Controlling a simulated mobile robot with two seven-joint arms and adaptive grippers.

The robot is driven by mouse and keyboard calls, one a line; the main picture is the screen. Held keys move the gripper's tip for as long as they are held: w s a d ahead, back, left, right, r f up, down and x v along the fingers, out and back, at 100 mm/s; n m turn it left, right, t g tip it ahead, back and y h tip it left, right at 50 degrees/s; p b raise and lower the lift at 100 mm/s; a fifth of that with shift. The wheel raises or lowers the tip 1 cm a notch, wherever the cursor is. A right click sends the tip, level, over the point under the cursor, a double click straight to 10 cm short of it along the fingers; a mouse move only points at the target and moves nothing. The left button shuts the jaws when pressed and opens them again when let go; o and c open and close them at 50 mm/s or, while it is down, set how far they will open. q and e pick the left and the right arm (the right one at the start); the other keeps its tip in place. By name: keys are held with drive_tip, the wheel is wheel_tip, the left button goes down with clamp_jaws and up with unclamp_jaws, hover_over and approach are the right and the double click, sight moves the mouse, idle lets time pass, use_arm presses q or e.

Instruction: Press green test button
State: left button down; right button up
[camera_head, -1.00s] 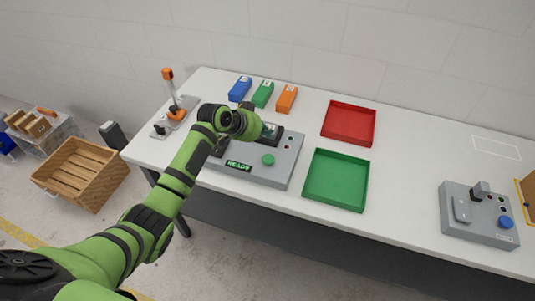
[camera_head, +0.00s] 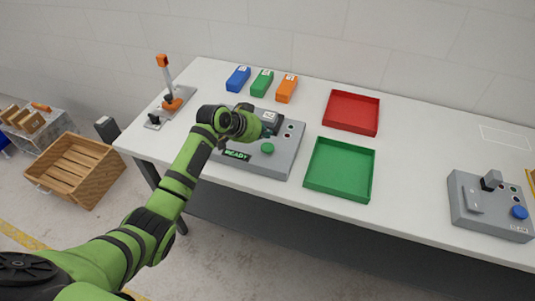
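The grey test machine (camera_head: 284,164) stands on the white table, with a green "READY" display (camera_head: 237,155) on its front. The round green button (camera_head: 267,148) is on its top face, to the right of the display, and is uncovered. My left arm reaches in from the lower left, and its wrist hangs over the machine's left and middle part. My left gripper (camera_head: 268,131) is mostly hidden behind the wrist; a dark part of it shows just above the button in the picture. I cannot tell its finger opening or whether it touches anything. My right gripper is out of view.
Another device with a blue button (camera_head: 519,212) stands far right. A lever device (camera_head: 170,103) stands left.

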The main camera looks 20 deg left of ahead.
sight(269, 144)
use_arm(q)
drive_tip(key=shift+f+b, duration=0.4)
drive_tip(key=shift+f, duration=0.9)
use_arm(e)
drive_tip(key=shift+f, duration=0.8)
use_arm(q)
drive_tip(key=shift+f, duration=0.4)
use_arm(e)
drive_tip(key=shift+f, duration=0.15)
use_arm(q)
drive_tip(key=shift+s+f+b, duration=0.1)
drive_tip(key=shift+f+b, duration=0.35)
drive_tip(key=shift+f, duration=0.1)
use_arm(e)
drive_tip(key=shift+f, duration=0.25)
use_arm(q)
drive_tip(key=shift+r+p, duration=0.9)
drive_tip(key=shift+p, duration=0.05)
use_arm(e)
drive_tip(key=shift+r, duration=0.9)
use_arm(q)
wheel_tip(269, 144, up, 5)
drive_tip(key=p, duration=0.5)
drive_tip(key=shift+r, duration=0.1)
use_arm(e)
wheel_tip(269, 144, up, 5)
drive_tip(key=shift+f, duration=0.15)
